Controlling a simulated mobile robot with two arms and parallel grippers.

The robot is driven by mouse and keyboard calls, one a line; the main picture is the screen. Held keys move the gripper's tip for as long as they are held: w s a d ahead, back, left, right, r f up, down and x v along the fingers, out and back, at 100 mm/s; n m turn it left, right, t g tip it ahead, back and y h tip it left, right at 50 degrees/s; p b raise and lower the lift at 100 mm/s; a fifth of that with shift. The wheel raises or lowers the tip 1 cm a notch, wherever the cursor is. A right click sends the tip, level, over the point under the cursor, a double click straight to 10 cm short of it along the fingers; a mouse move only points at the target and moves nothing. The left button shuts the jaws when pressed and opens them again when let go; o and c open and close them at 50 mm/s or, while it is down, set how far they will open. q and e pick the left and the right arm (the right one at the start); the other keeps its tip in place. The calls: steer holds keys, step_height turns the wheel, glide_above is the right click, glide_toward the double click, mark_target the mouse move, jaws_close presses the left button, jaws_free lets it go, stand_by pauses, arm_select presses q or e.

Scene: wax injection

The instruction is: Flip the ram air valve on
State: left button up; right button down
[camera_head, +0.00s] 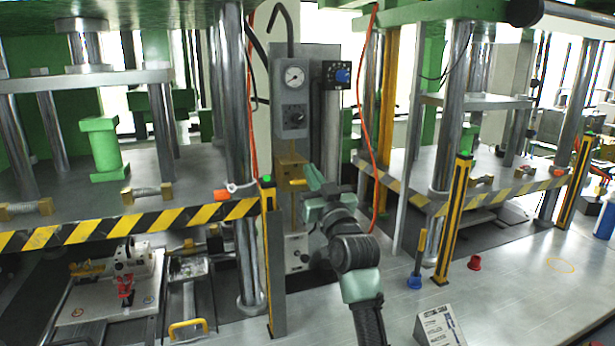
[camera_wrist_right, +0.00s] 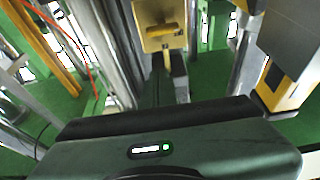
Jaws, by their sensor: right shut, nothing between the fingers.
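A yellow-brass valve (camera_head: 291,166) is mounted on the grey control column in the middle of the head view. It has a short yellow handle (camera_head: 297,182) pointing right. I take it for the ram air valve. My right gripper (camera_head: 313,178) is shut and empty, just right of the handle. I cannot tell whether it touches the handle. My left gripper is not in view.
A gauge (camera_head: 294,76) and a dial (camera_head: 293,117) sit above the valve. A box with a blue knob (camera_head: 342,75) is to their right. Presses with striped barriers (camera_head: 130,224) flank the column. The metal table (camera_head: 520,290) is mostly clear.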

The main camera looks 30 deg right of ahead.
mark_target(298, 181)
steer(key=w, duration=0.1)
steer(key=w+f, duration=0.1)
steer(key=w+p, duration=0.1)
steer(key=shift+d+f, duration=0.35)
steer(key=shift+f, duration=0.65)
steer(key=shift+d, duration=0.1)
